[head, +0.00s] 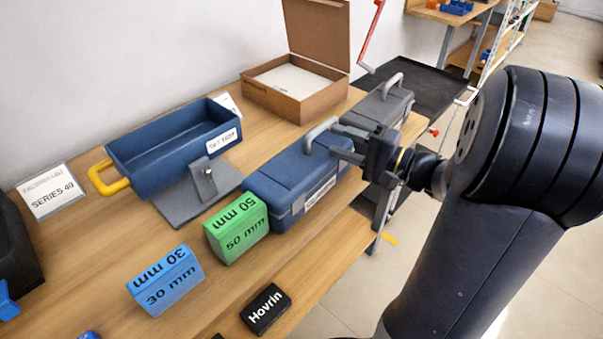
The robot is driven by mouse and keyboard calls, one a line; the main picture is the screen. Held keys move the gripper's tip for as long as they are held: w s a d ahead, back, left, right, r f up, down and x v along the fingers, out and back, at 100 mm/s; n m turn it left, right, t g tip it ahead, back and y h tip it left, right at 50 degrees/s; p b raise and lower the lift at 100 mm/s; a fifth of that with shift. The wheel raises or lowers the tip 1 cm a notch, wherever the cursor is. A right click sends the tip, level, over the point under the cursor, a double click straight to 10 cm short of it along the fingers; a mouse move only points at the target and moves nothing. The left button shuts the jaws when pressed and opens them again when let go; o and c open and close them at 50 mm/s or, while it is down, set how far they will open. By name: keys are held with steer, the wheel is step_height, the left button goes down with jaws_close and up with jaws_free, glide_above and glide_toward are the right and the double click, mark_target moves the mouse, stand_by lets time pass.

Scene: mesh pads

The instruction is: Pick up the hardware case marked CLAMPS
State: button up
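A blue hardware case (290,180) with a grey handle (318,132) lies on the wooden bench. A white label (320,195) is on its front side, but its print is too small to read. A grey case (378,108) with a similar handle stands behind it, partly hidden by my gripper; I see no readable marking on it. My gripper (343,143) points left, over the right end of the blue case and just right of its handle. Its two fingers look apart, with nothing visible between them. I cannot tell whether they touch the case.
A green 50 mm block (237,229) stands close to the blue case's left end. A blue 30 mm block (166,281) and a black Hovrin box (265,309) are nearer. A blue tray (160,165), a grey metal bracket (190,205) and an open cardboard box (275,105) stand behind.

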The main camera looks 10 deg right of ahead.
mark_target(317, 134)
steer(key=shift+x, duration=2.25)
steer(key=shift+s+f, duration=0.15)
steer(key=shift+c, duration=0.2)
steer(key=shift+a, duration=0.1)
jaws_close()
